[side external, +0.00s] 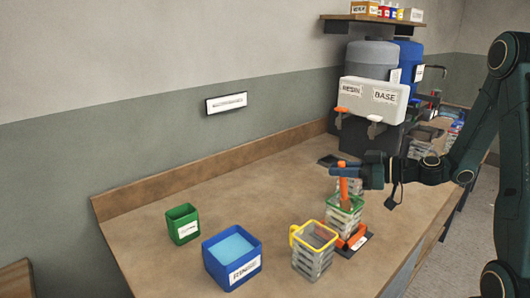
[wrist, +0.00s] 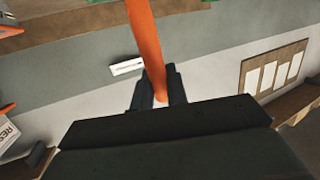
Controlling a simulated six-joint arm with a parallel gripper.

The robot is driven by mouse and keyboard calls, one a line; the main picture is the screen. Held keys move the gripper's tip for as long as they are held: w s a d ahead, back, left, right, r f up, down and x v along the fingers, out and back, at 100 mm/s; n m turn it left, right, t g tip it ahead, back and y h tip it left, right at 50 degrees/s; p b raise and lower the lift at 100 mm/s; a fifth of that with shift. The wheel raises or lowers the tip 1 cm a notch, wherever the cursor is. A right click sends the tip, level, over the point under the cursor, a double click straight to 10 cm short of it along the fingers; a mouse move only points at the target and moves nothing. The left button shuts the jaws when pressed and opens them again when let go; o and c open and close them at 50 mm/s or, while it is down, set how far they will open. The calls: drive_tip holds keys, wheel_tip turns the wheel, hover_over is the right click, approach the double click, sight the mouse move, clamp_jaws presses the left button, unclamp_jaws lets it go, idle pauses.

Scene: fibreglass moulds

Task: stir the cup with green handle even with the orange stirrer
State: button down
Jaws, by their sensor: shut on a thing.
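My gripper (side external: 364,173) is shut on the orange stirrer (side external: 344,189), held roughly upright. In the wrist view the stirrer (wrist: 146,45) runs up from between the two dark fingers (wrist: 159,90). The cup's handle cannot be made out clearly. A cup with a yellow rim and handle (side external: 313,253) stands in front and to the left of it.
A blue RINSE tub (side external: 232,259) with light-blue liquid and a small green container (side external: 183,224) stand at the left. The middle of the bench (side external: 240,190) is clear.

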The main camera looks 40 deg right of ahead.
drive_tip(key=shift+w+d, duration=0.15)
drive_tip(key=shift+w, duration=0.1)
drive_tip(key=shift+w+a, duration=0.6)
drive_tip(key=shift+a, duration=0.1)
drive_tip(key=shift+s+a, duration=0.7)
drive_tip(key=shift+s+d, duration=0.1)
drive_tip(key=shift+d, duration=0.05)
drive_tip(key=shift+s+d, duration=0.6)
